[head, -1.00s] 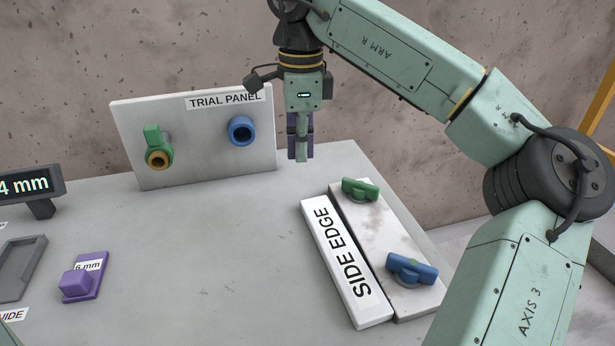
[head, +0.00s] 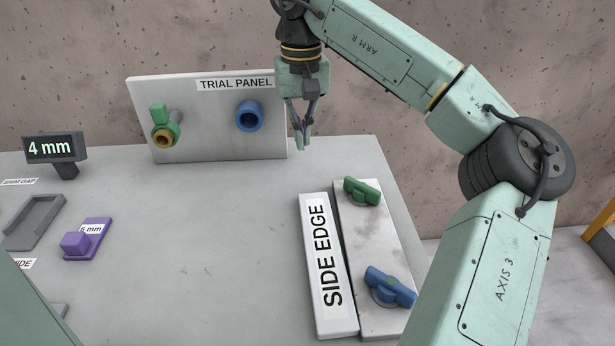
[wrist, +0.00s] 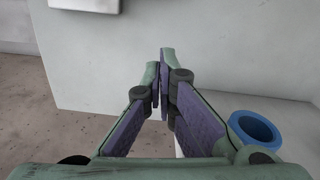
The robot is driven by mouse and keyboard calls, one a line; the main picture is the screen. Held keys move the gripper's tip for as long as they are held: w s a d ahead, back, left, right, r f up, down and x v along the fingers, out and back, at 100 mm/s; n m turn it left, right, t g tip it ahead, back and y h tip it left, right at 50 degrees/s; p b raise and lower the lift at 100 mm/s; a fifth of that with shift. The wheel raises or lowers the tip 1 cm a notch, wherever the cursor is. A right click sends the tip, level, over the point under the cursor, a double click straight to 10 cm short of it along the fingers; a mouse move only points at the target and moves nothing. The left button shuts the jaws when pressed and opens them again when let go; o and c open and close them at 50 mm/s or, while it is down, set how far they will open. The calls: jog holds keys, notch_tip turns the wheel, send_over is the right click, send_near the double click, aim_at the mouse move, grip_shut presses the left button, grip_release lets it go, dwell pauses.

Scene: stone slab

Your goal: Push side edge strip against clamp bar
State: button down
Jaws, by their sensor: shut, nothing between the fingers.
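The side edge strip (head: 310,235) is a long white bar labelled SIDE EDGE, lying flat on the slab in the head view. Right beside it, on its right, lies the clamp bar (head: 372,237), a pale scuffed plate with a green knob (head: 362,191) and a blue knob (head: 390,286). A thin dark line runs between strip and bar; I cannot tell whether they touch anywhere. My gripper (head: 304,146) is shut and empty, pointing down above the slab's far part, beyond the strip's far end.
The upright trial panel (head: 205,135) stands close to my gripper's left, with a green-and-gold fitting (head: 163,135) and a blue ring (head: 250,116). A 4 mm display (head: 55,148), grey tray (head: 35,222) and purple 6 mm block (head: 87,240) sit left. Mid-slab is clear.

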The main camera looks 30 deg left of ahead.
aim_at(307, 191)
notch_tip(307, 191, down, 7)
jog(key=shift+f+p, duration=0.15)
jog(key=shift+p, duration=0.45)
jog(key=shift+s+d+f+p, duration=0.2)
jog(key=shift+s+d+p, duration=0.1)
jog(key=shift+s+d, duration=0.25)
jog(key=shift+s+d+f+p, duration=0.15)
jog(key=shift+s+d+p, duration=0.1)
jog(key=shift+s+d, duration=0.25)
jog(key=shift+s+d+f, duration=0.1)
jog(key=shift+s+d, duration=0.25)
jog(key=shift+d, duration=0.05)
jog(key=shift+s+d+f, duration=0.1)
jog(key=shift+s+d+b, duration=0.6)
jog(key=shift+s+d+r, duration=0.1)
jog(key=shift+r, duration=0.1)
jog(key=shift+f, duration=0.1)
